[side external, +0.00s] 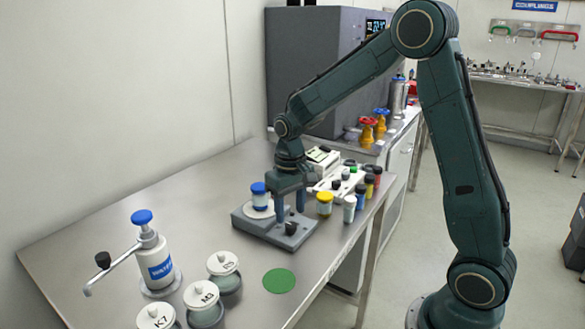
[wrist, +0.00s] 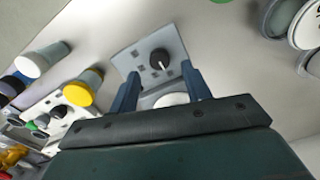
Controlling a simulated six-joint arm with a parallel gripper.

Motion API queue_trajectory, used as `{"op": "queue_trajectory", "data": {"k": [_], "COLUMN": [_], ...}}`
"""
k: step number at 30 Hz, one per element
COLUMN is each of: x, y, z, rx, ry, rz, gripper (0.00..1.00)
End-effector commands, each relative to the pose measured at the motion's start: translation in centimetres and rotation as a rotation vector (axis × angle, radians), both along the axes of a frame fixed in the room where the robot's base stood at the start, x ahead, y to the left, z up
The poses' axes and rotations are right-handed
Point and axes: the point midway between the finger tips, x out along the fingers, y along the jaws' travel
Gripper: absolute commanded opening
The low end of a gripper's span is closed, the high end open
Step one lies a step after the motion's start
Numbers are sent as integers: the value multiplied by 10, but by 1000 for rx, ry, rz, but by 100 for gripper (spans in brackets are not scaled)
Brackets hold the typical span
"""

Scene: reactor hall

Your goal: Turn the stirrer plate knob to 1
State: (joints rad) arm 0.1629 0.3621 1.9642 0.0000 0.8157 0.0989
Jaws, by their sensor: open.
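The stirrer plate (side external: 255,228) is a grey slab on the steel table in the side view, with a round white top plate. A blue-capped jar (side external: 259,197) stands on that plate. Its black knob (side external: 290,228) is near the front right corner. The wrist view shows the knob (wrist: 160,59) with a white pointer line and small dark marks around it on the stirrer plate (wrist: 178,42). My gripper (side external: 290,213) points down above the stirrer plate, close to the knob. In the wrist view my gripper (wrist: 163,80) is open, its fingers apart on either side below the knob.
A yellow-capped jar (side external: 324,204) and a white bottle (side external: 349,209) stand right of the stirrer plate. A white rack (side external: 340,180) with several vials is behind. A pump bottle (side external: 155,259) and several lidded pots (side external: 224,272) stand front left. A green disc (side external: 279,281) lies in front.

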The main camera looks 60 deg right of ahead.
Motion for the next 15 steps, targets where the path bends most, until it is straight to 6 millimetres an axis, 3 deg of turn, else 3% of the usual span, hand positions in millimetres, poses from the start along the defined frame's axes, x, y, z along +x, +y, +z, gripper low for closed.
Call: {"op": "queue_trajectory", "data": {"k": [6, 15], "x": [0, 0], "y": [0, 0], "z": [-25, -34], "rx": [1, 0], "ry": [2, -1], "rz": [0, 0], "gripper": [48, 48]}}
